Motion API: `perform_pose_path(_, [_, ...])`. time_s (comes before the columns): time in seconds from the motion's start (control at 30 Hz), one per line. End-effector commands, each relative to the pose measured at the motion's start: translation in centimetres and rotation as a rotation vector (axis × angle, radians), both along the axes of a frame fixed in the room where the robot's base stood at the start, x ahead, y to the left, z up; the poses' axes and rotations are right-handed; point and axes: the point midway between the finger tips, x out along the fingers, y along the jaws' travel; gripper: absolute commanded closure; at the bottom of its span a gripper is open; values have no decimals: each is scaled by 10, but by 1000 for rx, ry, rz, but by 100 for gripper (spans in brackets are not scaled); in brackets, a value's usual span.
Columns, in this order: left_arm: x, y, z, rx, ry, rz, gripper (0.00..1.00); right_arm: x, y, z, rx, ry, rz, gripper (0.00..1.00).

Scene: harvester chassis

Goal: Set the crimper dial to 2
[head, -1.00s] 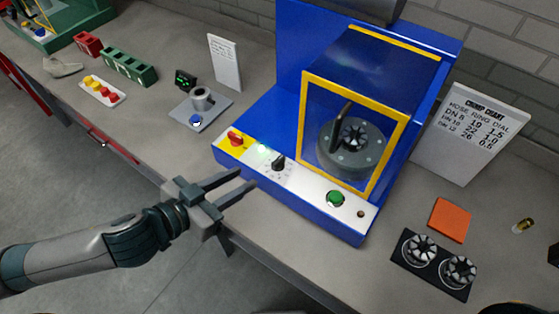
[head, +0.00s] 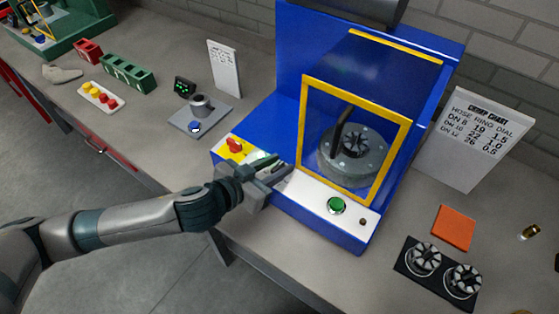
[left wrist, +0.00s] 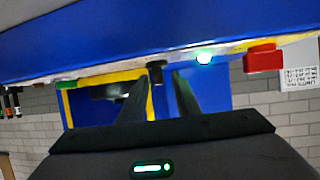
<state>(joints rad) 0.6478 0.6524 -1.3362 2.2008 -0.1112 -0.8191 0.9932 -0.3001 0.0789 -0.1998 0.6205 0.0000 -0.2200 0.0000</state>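The blue crimper (head: 290,50) stands on the bench with a white and yellow front panel. The black crimper dial (left wrist: 156,72) shows in the left wrist view, which is upside down. In the head view the dial is hidden behind my left gripper (head: 281,166). My left gripper is open, its two fingers (left wrist: 158,84) pointing at the panel with the dial between their tips. I cannot tell whether they touch it. The dial's setting is not readable. My right gripper is not in view.
A red switch (head: 235,145) and a lit light (left wrist: 204,57) are on one side of the dial, a green button (head: 336,205) on the other. A yellow-framed guard (head: 357,88) rises behind the panel. A crimp chart (head: 472,140) stands at right.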

Motion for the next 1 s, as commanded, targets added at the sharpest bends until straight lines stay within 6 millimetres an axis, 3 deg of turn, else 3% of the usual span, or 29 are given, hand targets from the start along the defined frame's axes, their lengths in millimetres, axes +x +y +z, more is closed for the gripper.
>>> perform_pose_path(0.47, [8, -7, -4, 0, -1, -1, 70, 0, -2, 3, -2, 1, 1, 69])
perform_pose_path(0.6, [8, -7, -4, 0, -1, -1, 99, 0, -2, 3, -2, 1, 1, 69])
perform_pose_path(1.0, [8, -7, -4, 1, -1, -21, 100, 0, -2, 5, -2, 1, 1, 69])
